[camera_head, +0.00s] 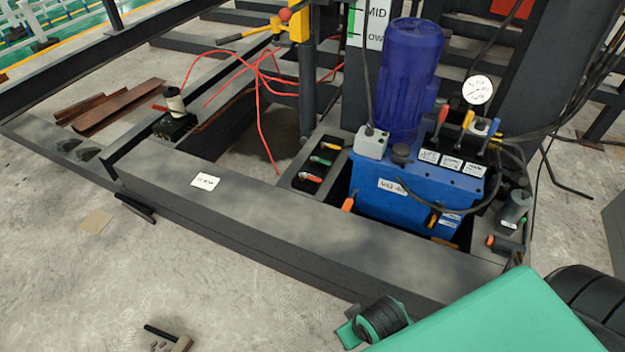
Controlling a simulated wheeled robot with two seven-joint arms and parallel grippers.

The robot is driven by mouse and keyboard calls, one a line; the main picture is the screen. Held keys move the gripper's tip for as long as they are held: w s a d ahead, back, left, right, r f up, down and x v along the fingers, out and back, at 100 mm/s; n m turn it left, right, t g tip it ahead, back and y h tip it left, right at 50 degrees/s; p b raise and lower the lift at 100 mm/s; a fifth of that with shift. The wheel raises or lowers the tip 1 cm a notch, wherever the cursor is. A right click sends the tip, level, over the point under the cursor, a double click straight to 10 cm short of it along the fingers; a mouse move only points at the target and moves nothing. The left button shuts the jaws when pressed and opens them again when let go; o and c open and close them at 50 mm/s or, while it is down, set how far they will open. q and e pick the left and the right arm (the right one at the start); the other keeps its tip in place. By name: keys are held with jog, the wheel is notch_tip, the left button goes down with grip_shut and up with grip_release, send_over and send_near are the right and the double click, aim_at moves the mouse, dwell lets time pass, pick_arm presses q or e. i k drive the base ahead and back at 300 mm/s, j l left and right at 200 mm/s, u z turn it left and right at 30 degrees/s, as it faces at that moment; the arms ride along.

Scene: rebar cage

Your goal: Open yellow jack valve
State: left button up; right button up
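The blue hydraulic pump unit (415,195) stands right of centre, with a dark blue motor (408,75) on top. Short levers rise from its top: a red one (442,114), a yellow one (467,120) and a blue one (493,128). All three stand roughly upright with white labels below. Left of the pump, a dark panel (338,173) carries small coloured handles, one of them green (321,161) and one red (311,177). A yellow jack-like fitting (299,25) with a red knob is at the top. I cannot tell which is the jack valve. Neither gripper is in view.
A grey steel beam (290,225) runs across in front of the pump. A pressure gauge (478,90) and black hoses stand behind the levers. Red cables (262,90) lie loose at the upper left. The concrete floor (70,270) at the lower left is mostly clear.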

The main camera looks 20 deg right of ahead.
aim_at(331, 146)
jog(key=i+z, duration=0.1)
jog(key=z, duration=0.35)
jog(key=i+j+z, duration=0.1)
jog(key=z, duration=0.4)
